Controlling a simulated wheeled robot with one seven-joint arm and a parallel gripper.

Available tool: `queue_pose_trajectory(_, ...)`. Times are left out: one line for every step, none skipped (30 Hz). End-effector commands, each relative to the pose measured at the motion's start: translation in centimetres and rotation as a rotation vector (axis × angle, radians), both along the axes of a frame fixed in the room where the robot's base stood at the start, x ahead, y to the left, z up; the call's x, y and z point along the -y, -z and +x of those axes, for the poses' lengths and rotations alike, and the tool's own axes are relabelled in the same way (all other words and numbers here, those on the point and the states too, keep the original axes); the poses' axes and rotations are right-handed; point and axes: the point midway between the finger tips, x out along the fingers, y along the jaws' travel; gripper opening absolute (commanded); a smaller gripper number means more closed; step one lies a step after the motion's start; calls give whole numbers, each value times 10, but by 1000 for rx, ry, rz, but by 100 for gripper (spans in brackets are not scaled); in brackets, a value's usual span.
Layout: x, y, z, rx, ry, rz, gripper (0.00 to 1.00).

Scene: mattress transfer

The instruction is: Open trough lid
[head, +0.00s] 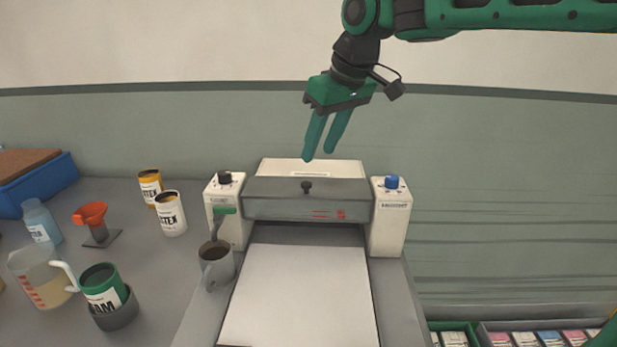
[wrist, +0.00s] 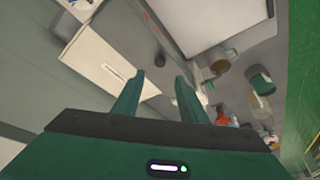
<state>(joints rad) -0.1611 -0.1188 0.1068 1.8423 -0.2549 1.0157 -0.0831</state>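The trough lid (head: 270,198) is a dark grey cover across the machine between two white end housings. It looks shut, with a small black knob (head: 306,187) on it. In the wrist view the knob (wrist: 159,61) shows just past the fingertips, between them in the picture. My gripper (head: 318,156) hangs above the back of the machine, fingers down, in the head view. Its two green fingers are apart with nothing between them. It also shows in the wrist view (wrist: 160,77). The gripper appears apart from the lid and knob.
The left housing has a black knob and green lever (head: 224,211); the right has a blue knob (head: 392,182). A grey mug (head: 217,266) stands at the machine's front left. Cans, a funnel and a jug (head: 40,276) crowd the left. The white bed (head: 298,295) is clear.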

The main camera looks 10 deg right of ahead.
Motion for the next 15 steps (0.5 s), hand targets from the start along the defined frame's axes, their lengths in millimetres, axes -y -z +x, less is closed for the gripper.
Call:
queue_pose_trajectory(-2, 8, 2, -3, 0, -1, 39)
queue_pose_trajectory(-3, 12, 3, -3, 0, -1, 39)
queue_pose_trajectory(-4, 19, 5, -4, 0, -1, 39)
queue_pose_trajectory(-6, 25, 7, -4, -2, -1, 39)
queue_pose_trajectory(-7, 30, 8, -5, -2, -2, 39)
queue_pose_trajectory(-8, 36, 11, -4, 0, -1, 39)
queue_pose_trajectory(-9, 41, 12, -4, 1, -2, 39)
queue_pose_trajectory(-10, 46, 14, -5, 1, -2, 39)
queue_pose_trajectory(-12, 53, 17, -4, 1, -1, 39)
queue_pose_trajectory(-13, 57, 18, -5, 1, -2, 39)
queue_pose_trajectory(-13, 61, 20, -3, 2, -1, 39)
queue_pose_trajectory(-14, 66, 21, -3, 1, -3, 39)
queue_pose_trajectory(-15, 70, 22, -4, 1, -2, 39)
queue_pose_trajectory(-16, 73, 24, -3, 1, -1, 39)
queue_pose_trajectory(-17, 77, 25, -3, 1, -1, 39)
